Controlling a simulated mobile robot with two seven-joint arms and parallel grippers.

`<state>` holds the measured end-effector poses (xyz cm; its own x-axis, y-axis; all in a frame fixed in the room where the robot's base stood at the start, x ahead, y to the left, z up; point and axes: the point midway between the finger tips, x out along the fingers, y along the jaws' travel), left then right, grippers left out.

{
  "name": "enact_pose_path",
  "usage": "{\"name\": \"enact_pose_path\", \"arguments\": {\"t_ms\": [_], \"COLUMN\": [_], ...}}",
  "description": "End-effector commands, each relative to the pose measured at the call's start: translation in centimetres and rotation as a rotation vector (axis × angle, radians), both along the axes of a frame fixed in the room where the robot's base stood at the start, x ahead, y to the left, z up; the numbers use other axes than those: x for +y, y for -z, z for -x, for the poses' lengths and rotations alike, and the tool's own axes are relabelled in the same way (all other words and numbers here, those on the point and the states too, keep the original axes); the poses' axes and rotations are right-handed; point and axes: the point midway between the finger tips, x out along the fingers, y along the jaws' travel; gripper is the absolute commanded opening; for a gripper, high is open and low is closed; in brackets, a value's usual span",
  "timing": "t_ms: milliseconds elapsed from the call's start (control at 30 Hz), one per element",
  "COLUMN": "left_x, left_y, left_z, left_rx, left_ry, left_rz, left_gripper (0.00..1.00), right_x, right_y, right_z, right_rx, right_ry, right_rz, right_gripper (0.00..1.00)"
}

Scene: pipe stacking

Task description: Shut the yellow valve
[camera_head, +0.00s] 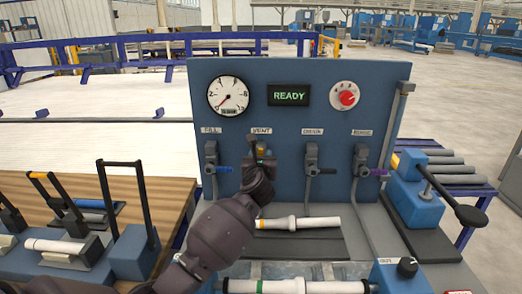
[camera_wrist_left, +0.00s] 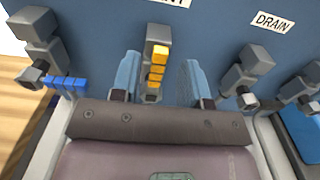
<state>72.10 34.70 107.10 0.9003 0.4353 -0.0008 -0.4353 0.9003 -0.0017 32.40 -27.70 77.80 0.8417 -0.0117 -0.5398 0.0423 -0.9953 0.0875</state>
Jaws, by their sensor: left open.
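The yellow valve (camera_wrist_left: 157,68) is under the VENT label on the blue panel. Its striped handle runs along the valve body, unlike the sideways blue handle beside it. In the head view the yellow valve (camera_head: 261,150) shows only in part above my gripper. My left gripper (camera_head: 259,164) is at this valve. In the left wrist view the open left gripper (camera_wrist_left: 161,76) has one pale blue finger on each side of the yellow handle, with gaps visible. My right gripper is not in view.
The blue-handled FILL valve (camera_head: 223,169) stands close left. The DRAIN valve (camera_head: 312,165) and PURGE valve (camera_head: 361,165) are to the right. A gauge (camera_head: 229,96), READY display (camera_head: 289,95) and red knob (camera_head: 347,98) sit above. A white pipe (camera_head: 297,223) lies below.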

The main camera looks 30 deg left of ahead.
Motion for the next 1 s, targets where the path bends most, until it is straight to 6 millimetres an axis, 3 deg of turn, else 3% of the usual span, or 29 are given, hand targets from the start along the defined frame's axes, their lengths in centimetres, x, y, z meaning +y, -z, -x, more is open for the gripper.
{"name": "enact_pose_path", "arguments": {"t_ms": [300,767,1000], "left_x": [1.9,2.3,2.3], "left_y": [0.1,0.0,0.0], "left_z": [-3.9,-4.9,-4.8], "left_rx": [0.0,0.0,0.0], "left_ry": [0.0,0.001,0.0], "left_rz": [-0.003,-0.002,-0.002], "left_gripper": [0.41,0.41,0.08], "right_x": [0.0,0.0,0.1], "right_y": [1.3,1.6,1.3], "right_z": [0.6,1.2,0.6], "right_rx": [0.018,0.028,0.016], "right_ry": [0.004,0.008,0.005], "right_rz": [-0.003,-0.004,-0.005], "right_gripper": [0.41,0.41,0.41]}}
